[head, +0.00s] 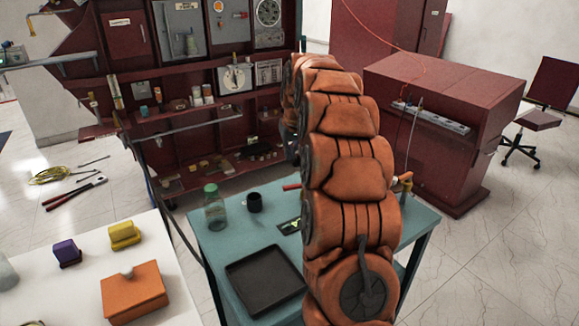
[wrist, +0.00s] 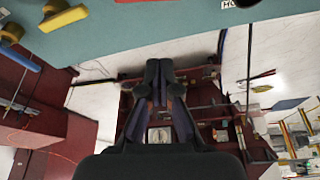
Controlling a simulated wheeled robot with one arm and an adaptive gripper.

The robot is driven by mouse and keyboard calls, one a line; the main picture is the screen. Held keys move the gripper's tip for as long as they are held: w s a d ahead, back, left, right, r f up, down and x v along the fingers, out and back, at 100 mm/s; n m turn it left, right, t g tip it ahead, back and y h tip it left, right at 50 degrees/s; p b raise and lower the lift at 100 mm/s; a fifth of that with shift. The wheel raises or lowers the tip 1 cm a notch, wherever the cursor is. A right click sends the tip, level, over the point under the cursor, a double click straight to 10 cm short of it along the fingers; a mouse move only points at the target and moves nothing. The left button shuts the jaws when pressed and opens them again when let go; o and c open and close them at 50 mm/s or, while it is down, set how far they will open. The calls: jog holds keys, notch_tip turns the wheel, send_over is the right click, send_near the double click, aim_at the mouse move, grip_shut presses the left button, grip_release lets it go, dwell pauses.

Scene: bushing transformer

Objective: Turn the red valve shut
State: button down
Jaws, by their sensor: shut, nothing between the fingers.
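A red bar-like piece (head: 291,187), probably the red valve's handle, shows just left of my arm above the teal table (head: 215,245); the rest is hidden behind the arm. In the wrist view a thin red strip (wrist: 132,1) is cut by the top edge, and I cannot tell if it is the same piece. My gripper (wrist: 160,68) is shut and empty, apart from the red strip. The arm hides most of the gripper in the head view.
A glass jar (head: 215,207), a black mug (head: 255,202) and a black tray (head: 265,281) stand on the teal table. In the wrist view a yellow lever (wrist: 64,17) and a blue lever (wrist: 18,48) show at upper left. A red cabinet (head: 440,120) stands at right.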

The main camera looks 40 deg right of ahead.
aim_at(296, 187)
jog(key=p+x, duration=0.2)
jog(key=x, duration=0.7)
jog(key=shift+f, duration=0.2)
jog(key=shift+s+a+r, duration=0.1)
jog(key=shift+s+r, duration=0.05)
jog(key=shift+s, duration=0.1)
jog(key=shift+s+a+p, duration=0.25)
jog(key=shift+s+p, duration=0.15)
jog(key=shift+s, duration=0.4)
jog(key=shift+s+a+p, duration=0.25)
jog(key=shift+s+p, duration=0.1)
jog(key=shift+s, duration=0.45)
